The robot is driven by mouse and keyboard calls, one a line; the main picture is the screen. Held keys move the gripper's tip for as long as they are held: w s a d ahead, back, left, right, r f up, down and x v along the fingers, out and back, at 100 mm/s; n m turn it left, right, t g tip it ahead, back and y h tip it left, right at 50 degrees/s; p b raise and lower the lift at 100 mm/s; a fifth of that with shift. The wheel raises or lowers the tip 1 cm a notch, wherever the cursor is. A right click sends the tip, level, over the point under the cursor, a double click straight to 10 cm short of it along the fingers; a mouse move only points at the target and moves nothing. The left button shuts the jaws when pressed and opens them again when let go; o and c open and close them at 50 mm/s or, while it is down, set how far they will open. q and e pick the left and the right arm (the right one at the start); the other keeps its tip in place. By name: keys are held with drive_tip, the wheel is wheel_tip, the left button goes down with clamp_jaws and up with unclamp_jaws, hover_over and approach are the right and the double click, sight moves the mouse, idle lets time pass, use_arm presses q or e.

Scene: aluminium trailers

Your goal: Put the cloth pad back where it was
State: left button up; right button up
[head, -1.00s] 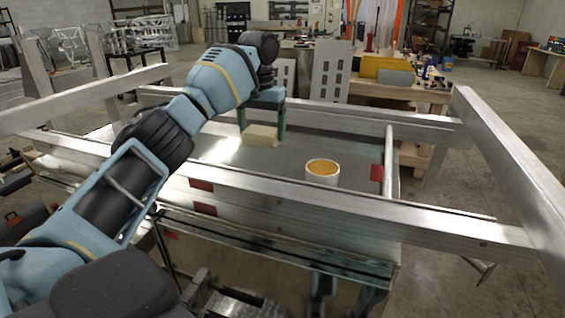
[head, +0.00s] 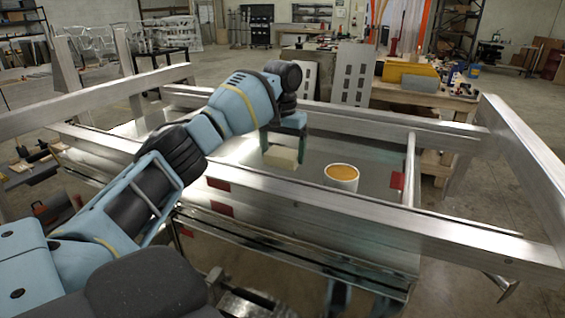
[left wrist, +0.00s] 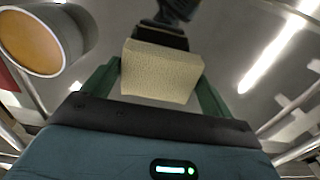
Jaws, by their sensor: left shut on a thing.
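The cloth pad (head: 281,158) is a pale yellow block over the grey trailer bed (head: 240,150). My left gripper (head: 284,150) reaches over the near side rail and is shut on the pad, with one green finger on each side. The left wrist view shows the pad (left wrist: 160,72) between the fingers of the gripper (left wrist: 162,85). I cannot tell whether the pad's underside touches the bed. My right gripper is not in view.
A white pot (head: 341,180) with orange contents stands on the bed to the right of the pad. The near rail (head: 330,207), far rail (head: 380,115) and right rail (head: 525,165) border the bed. Bare bed lies around the pad.

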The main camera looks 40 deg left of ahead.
sight(283, 153)
use_arm(q)
drive_tip(key=shift+f, duration=1.8)
drive_tip(key=shift+f, duration=0.1)
drive_tip(key=o, duration=0.7)
wheel_tip(283, 153, up, 12)
drive_tip(key=shift+r+p, duration=0.15)
drive_tip(key=shift+p, duration=0.25)
